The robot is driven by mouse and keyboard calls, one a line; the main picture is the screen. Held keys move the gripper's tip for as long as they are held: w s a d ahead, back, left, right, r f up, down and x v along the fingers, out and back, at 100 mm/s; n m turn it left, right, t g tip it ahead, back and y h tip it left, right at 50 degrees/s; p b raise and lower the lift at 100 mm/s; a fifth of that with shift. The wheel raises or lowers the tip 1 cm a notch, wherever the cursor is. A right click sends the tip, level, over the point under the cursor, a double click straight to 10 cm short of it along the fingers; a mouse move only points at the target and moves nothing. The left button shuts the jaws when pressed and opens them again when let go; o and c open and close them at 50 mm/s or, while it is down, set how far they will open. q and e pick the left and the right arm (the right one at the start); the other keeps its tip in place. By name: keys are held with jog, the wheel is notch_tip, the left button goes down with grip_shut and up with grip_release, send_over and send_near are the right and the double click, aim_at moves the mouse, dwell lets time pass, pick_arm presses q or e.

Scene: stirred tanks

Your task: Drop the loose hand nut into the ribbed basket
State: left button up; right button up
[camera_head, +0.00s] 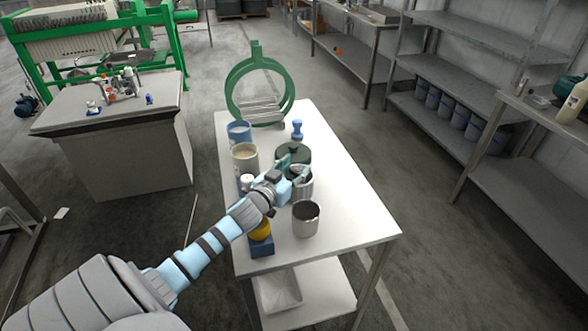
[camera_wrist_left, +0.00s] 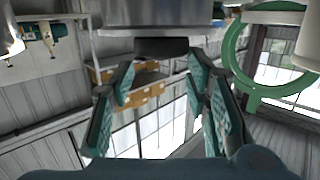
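My left gripper (camera_head: 296,174) is over a silver metal container (camera_head: 303,190), which I take to be the basket; ribs are too small to make out. In the left wrist view, which looks upside down, the teal fingers of my left gripper (camera_wrist_left: 161,68) reach either side of a dark, flat piece (camera_wrist_left: 161,47), which I take to be the hand nut. Both fingertips seem to meet its edges. It lies right at the rim of the metal container (camera_wrist_left: 155,15). The fingers partly hide the container in the head view. My right gripper is not in view.
A grey cup (camera_head: 305,219) stands in front on the white table (camera_head: 345,226). A dark green pot (camera_head: 293,153), a beige-filled pot (camera_head: 245,156), a blue cup (camera_head: 239,131) and a green ring stand (camera_head: 233,88) are behind. A yellow piece (camera_head: 261,230) rests by a blue block (camera_head: 262,246). The table's right side is clear.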

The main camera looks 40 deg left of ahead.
pick_arm(q)
jog(key=shift+o, duration=1.2)
notch_tip(320, 180, up, 10)
jog(key=shift+a+f, duration=0.1)
jog(key=shift+f, duration=0.05)
